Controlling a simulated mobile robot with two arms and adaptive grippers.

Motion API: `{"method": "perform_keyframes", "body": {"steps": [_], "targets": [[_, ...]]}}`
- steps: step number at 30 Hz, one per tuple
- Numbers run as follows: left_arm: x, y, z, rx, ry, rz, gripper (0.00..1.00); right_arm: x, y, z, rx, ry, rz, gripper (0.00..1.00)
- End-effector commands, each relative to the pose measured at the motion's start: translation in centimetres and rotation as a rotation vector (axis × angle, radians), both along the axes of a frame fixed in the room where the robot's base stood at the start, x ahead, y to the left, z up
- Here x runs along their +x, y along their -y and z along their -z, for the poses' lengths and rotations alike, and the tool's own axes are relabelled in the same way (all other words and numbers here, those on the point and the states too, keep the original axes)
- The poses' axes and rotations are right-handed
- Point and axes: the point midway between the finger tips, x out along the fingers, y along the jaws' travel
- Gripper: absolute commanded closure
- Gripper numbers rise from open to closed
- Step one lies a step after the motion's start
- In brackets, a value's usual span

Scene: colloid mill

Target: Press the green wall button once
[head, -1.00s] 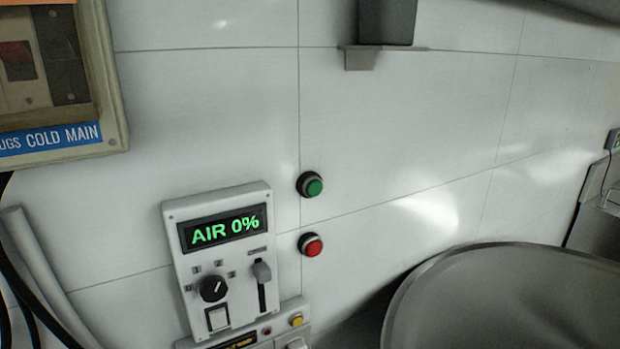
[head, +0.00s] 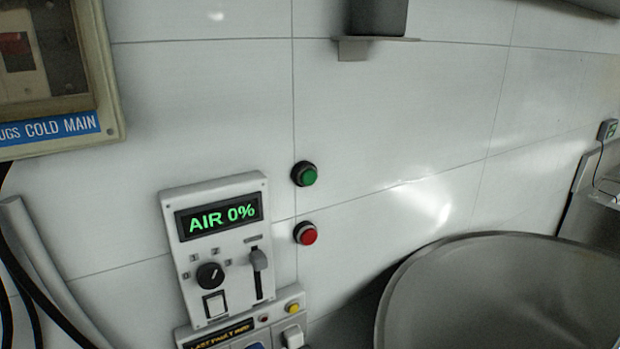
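The green button (head: 309,174) is a round green cap in a dark ring on the white tiled wall, near the middle of the head view. A red button (head: 308,234) of the same shape sits directly below it. Nothing touches or covers either button. Neither of my grippers shows in the head view.
A panel reading AIR 0% (head: 218,247), with a knob and slider, is left of the buttons. Below it is a box with a yellow button (head: 291,306). A large round metal vessel (head: 480,300) fills the lower right. A COLD MAIN box (head: 55,100) hangs upper left.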

Motion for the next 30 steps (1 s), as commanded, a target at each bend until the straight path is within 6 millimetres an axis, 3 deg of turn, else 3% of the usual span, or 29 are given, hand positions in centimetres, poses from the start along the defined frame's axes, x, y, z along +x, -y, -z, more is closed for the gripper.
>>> {"method": "perform_keyframes", "body": {"steps": [1,5,6,20,30], "targets": [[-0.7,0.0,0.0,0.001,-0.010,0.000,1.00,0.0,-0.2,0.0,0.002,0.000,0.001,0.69],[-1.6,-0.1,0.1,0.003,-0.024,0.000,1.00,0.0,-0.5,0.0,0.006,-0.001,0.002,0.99],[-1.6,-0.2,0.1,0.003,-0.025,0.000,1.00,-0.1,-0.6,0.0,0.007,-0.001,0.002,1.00],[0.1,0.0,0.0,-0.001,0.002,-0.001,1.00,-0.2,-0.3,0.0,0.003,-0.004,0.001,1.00],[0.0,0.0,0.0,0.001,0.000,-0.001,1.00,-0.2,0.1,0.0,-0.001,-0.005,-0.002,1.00]]}}
